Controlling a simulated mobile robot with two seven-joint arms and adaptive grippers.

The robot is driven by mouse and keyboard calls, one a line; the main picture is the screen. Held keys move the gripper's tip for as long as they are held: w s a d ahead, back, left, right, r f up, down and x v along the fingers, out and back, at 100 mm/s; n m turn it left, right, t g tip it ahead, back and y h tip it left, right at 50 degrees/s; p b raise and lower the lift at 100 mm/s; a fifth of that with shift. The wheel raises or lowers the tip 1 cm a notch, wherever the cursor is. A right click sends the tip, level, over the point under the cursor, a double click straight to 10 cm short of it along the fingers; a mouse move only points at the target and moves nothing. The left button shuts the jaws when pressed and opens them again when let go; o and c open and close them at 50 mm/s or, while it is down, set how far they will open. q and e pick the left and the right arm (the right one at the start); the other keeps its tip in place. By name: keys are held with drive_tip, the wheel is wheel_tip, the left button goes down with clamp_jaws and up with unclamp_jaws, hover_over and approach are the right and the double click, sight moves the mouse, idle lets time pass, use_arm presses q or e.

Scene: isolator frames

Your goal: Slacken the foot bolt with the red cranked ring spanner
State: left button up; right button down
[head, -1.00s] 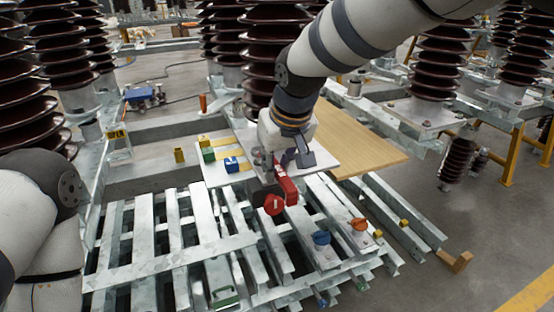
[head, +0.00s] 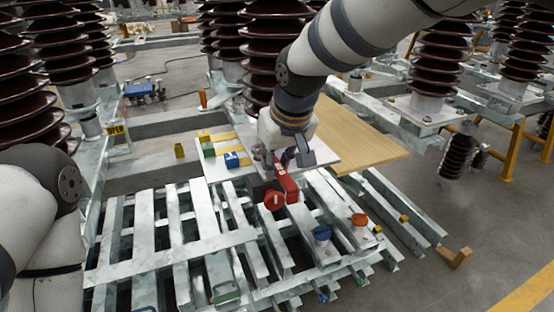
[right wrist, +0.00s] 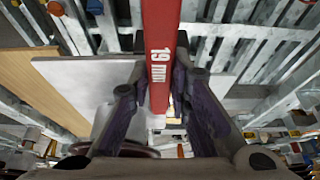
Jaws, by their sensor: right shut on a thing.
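The red spanner (head: 287,183) is in my right gripper (head: 285,160), above the near edge of the white board. A round red part (head: 274,200) shows at its near end. In the right wrist view the red spanner (right wrist: 160,50) carries the white mark "19 mm" and runs up out of the picture. There the dark fingers of my right gripper (right wrist: 160,90) are shut on it from both sides. I cannot make out the foot bolt in either view. My left arm shows at the left edge of the head view, but its gripper does not.
A white board (head: 213,172) holds blue, green and yellow blocks, with a wooden board (head: 365,145) beside it. Galvanised slats (head: 160,235) lie in front. A blue piece (head: 321,233) and an orange piece (head: 359,220) sit on the steelwork. Brown ribbed insulators (head: 440,65) stand behind.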

drive_tip(key=shift+f, duration=0.8)
drive_tip(key=shift+w+d+n, duration=0.15)
drive_tip(key=shift+d+n, duration=0.1)
drive_tip(key=shift+n, duration=0.05)
drive_tip(key=w+d+n+g+y+b, duration=0.1)
drive_tip(key=w+d+n+b, duration=0.1)
drive_tip(key=n, duration=0.1)
drive_tip(key=w+d+n+g+y+b, duration=0.1)
drive_tip(key=w+d+n+b, duration=0.1)
drive_tip(key=w+n+b, duration=0.1)
drive_tip(key=w+d+f+n+g+y+b, duration=0.1)
drive_tip(key=w+d+n+b, duration=0.1)
drive_tip(key=n, duration=0.3)
drive_tip(key=shift+w+d, duration=0.5)
drive_tip(key=shift+w+r+g+b, duration=0.15)
drive_tip(key=shift+r+g+b, duration=0.05)
drive_tip(key=shift+g+b, duration=0.15)
drive_tip(key=shift+r+n+p, duration=0.3)
drive_tip(key=shift+r+p, duration=0.25)
drive_tip(key=shift+r, duration=0.95)
use_arm(q)
drive_tip(key=s+f+g, duration=0.3)
drive_tip(key=s+f, duration=0.5)
use_arm(e)
drive_tip(key=shift+f, duration=0.1)
